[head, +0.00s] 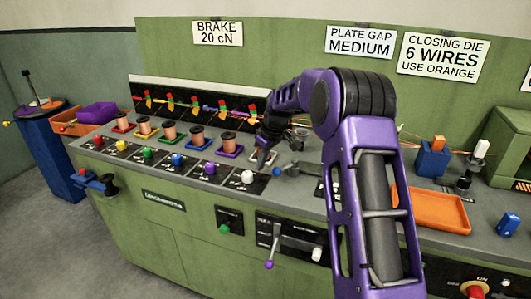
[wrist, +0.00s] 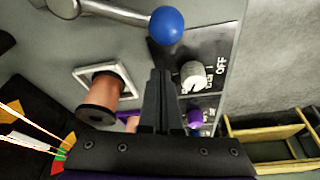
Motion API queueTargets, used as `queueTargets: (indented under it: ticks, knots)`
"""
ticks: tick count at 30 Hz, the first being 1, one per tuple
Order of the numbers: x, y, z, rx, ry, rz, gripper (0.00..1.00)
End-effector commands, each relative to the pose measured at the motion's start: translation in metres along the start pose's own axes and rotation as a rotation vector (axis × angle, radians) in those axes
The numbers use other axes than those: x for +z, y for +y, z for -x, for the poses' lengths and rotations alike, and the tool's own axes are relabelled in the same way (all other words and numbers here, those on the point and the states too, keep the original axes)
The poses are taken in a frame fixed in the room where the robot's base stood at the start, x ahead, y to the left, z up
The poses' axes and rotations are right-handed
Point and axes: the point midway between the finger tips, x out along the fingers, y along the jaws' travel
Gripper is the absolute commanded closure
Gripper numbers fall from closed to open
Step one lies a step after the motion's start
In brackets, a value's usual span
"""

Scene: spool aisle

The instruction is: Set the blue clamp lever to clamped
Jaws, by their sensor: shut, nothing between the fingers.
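The blue clamp lever is a grey metal arm with a blue ball (head: 277,172) on its end, on the grey bench top near the front edge. In the wrist view the blue ball (wrist: 167,25) is at the top centre, and its arm runs left to a grey pivot at the top left. My gripper (head: 262,163) is low over the bench, just left of the ball. Its fingers (wrist: 160,72) are shut and empty, with their tips just short of the ball in the picture. I cannot tell whether they touch it.
A white knob (head: 247,176) beside an OFF marking sits close to my fingers. A copper spool (wrist: 100,98) in a white square frame stands left of them. More spools (head: 197,135) line the bench to the left. An orange tray (head: 440,210) lies to the right.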

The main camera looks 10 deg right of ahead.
Motion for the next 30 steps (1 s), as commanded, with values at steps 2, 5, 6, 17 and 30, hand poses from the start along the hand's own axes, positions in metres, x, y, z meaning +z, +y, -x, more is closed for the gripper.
queueTargets:
  ticks: [2,5,6,17,30]
  knots:
    - [0.013,0.002,0.009,0.004,0.001,-0.003,1.0]
    - [0.024,0.001,0.015,0.002,0.001,-0.002,1.0]
    - [0.027,0.001,0.017,0.001,0.0,-0.002,1.0]
    - [0.035,0.0,0.021,0.001,0.001,0.0,1.0]
    - [0.038,-0.002,0.023,-0.015,0.001,0.047,1.0]
